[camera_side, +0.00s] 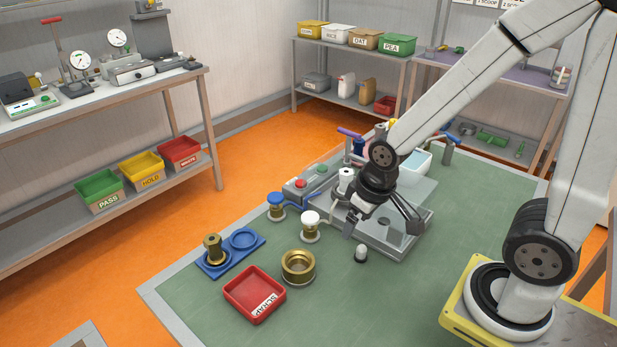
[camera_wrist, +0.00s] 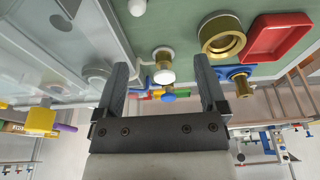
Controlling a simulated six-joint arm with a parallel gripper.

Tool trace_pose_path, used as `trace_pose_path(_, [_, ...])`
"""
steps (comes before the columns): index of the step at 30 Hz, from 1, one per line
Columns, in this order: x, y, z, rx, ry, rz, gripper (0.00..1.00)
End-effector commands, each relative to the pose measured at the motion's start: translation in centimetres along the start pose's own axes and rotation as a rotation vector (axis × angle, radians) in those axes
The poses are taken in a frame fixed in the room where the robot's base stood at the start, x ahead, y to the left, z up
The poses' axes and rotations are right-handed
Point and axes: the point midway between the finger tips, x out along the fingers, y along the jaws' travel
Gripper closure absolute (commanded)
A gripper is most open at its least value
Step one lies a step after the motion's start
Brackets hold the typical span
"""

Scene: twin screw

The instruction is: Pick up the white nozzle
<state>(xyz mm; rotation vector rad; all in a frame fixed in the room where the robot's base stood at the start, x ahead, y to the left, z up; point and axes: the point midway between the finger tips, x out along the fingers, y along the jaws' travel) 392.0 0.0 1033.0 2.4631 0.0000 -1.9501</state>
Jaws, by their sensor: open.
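A brass piece with a white cap, which looks like the white nozzle (camera_side: 311,219), stands upright on the green mat left of my gripper (camera_side: 381,226). In the wrist view the white nozzle (camera_wrist: 164,70) appears between and beyond the two fingertips, with clear space on both sides.
A grey machine base (camera_side: 405,240) lies under my gripper. The mat's front middle is free.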

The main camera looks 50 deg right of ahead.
Motion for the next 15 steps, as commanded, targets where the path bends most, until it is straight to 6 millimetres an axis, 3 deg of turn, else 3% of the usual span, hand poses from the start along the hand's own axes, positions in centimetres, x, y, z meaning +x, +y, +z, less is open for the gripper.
trace_pose_path(8, [-0.2, 0.0, -0.1, 0.0, 0.001, 0.0, 0.09])
trace_pose_path(15, [-2.1, 0.0, -0.7, 0.0, 0.006, 0.0, 0.09])
